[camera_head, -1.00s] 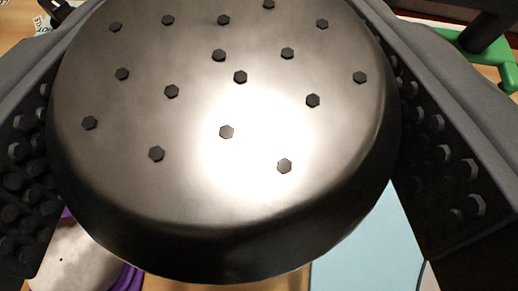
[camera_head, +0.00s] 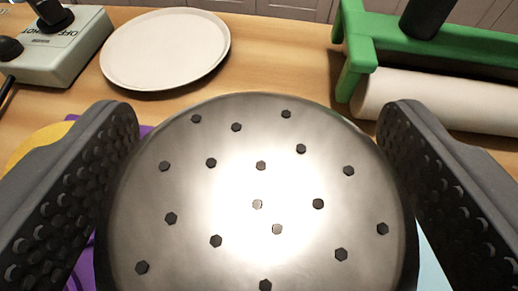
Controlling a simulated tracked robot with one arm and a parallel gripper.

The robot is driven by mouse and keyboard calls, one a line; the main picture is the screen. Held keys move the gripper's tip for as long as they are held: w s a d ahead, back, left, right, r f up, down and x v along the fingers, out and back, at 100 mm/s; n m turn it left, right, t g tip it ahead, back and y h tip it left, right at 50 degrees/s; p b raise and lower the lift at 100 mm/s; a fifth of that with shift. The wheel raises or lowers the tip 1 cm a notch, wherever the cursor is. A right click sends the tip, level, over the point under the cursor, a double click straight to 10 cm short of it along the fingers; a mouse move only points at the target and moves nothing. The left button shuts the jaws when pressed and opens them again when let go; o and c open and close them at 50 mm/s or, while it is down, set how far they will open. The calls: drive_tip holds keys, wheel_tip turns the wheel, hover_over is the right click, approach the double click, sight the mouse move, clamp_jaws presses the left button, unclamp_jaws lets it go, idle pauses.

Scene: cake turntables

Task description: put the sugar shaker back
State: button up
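The sugar shaker (camera_head: 240,185) is a dark metal cylinder with a domed top full of small holes. It fills the lower middle of the view, its top facing me. My gripper (camera_head: 258,130) has one finger along each side of the shaker, and it looks shut on it. The shaker's lower body is hidden behind its top, so I cannot tell whether its base touches anything.
A round white plate (camera_head: 165,50) lies on the wooden table at the back left. Beside it is a grey box with black knobs (camera_head: 55,50). A green frame (camera_head: 430,45) with a white roll (camera_head: 440,98) stands back right. Purple, yellow and light blue things show partly behind my gripper.

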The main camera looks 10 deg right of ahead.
drive_tip(key=shift+r, duration=0.15)
drive_tip(key=p+v, duration=0.2)
drive_tip(key=v, duration=1)
